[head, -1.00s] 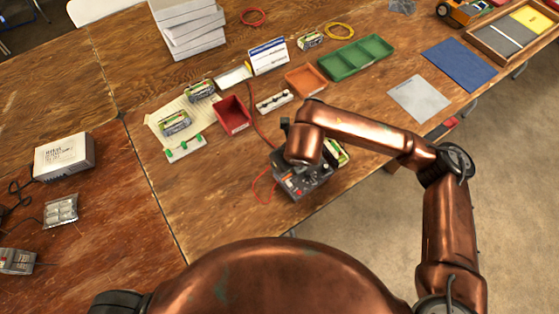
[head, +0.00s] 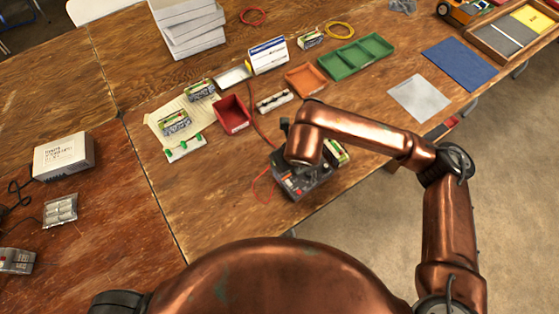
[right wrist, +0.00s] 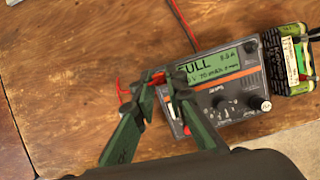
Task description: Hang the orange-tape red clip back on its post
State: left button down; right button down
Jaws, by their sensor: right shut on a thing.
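The charger (head: 313,190) is a dark box near the table's front edge, mostly under my right arm in the head view. In the right wrist view the charger (right wrist: 222,90) shows a green screen reading "FULL", several knobs and an orange stripe. My right gripper (right wrist: 161,80) is at the charger's left side, its green fingers shut on a small red clip (right wrist: 157,77). Most of the clip is hidden between the fingers, and I cannot make out its tape or the post. My left gripper is not in view.
A battery pack (right wrist: 294,60) stands right beside the charger. A red cable (head: 262,132) runs back from the charger towards a red tray (head: 233,113). An orange tray (head: 305,79) and a green tray (head: 357,57) stand farther back.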

jog(key=c, duration=1.8)
grip_release()
jog(key=shift+c, duration=0.2)
jog(key=shift+o, duration=0.9)
pick_arm(q)
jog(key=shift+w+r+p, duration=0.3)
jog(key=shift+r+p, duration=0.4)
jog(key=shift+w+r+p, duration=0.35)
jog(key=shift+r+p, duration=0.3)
jog(key=shift+p, duration=0.05)
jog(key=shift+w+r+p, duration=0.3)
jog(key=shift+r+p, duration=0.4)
pick_arm(e)
jog(key=shift+r, duration=3.8)
